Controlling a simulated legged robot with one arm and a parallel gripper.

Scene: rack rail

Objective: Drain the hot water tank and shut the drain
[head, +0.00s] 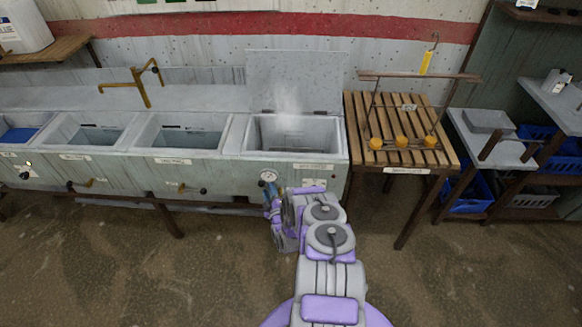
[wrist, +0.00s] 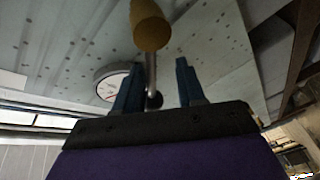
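The hot water tank (head: 335,158) is the rightmost basin of the row in the head view. Its lid (head: 300,75) stands open and steam rises from it. A round gauge (head: 268,176) is on its front; it also shows in the wrist view (wrist: 112,84). My gripper (head: 269,193) is low at the tank's front, just below the gauge. In the wrist view its two blue fingers (wrist: 159,66) are apart, with a drain lever's metal rod between them. The lever's brass-coloured handle end (wrist: 151,27) is above the fingertips. Contact is not clear. The head view hides this lever behind my gripper.
Other basins (head: 185,140) to the left have similar drain levers (head: 82,184) on their fronts. A brass tap (head: 140,85) stands behind them. A slatted wooden table (head: 400,155) with yellow items is right of the tank. Open floor lies in front.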

